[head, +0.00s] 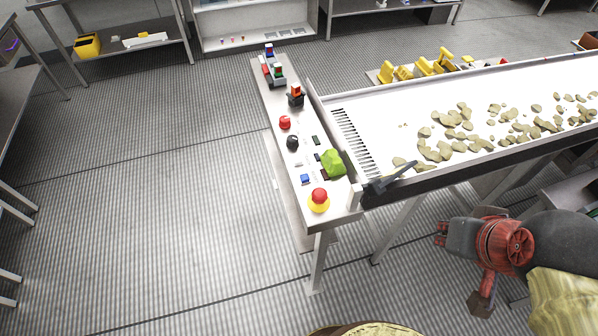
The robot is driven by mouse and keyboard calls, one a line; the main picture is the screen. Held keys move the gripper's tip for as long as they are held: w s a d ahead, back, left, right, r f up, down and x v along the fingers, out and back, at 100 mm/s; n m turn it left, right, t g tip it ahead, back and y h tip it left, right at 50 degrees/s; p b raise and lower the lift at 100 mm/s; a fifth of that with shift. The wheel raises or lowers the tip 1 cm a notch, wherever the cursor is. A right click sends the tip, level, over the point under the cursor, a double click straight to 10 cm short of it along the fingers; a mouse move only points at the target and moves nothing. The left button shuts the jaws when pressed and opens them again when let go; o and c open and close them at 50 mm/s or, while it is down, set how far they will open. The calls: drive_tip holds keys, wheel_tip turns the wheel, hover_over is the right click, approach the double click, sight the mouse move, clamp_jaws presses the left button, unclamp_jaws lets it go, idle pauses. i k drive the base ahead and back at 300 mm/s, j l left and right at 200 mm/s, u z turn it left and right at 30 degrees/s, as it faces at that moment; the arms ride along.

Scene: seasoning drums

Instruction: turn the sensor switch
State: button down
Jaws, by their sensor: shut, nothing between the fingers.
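A narrow control panel (268,103) stands at the left end of the conveyor. It carries a black round knob (292,143), a red button (285,122), a red mushroom button on a yellow base (319,200) and a small blue part (305,179). No label can be read, so I cannot tell which control is the sensor switch; the black knob looks like a rotary one. My gripper (441,234) is at the lower right, beside the conveyor and well apart from the panel. It is shut and empty.
A bright green lump (333,163) sits on the panel's right side. The white conveyor (385,118) bears many tan pieces, with a dark lever (394,177) at its near left corner. Yellow parts (424,67) stand behind it. The floor left of the panel is clear.

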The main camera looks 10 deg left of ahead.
sight(285, 122)
drive_tip(key=i+j+u, duration=0.1)
drive_tip(key=j, duration=0.25)
drive_tip(key=i+j+u, duration=0.1)
drive_tip(key=i+j, duration=0.15)
drive_tip(key=i+j+u, duration=0.1)
drive_tip(key=j, duration=0.3)
drive_tip(key=i, duration=0.05)
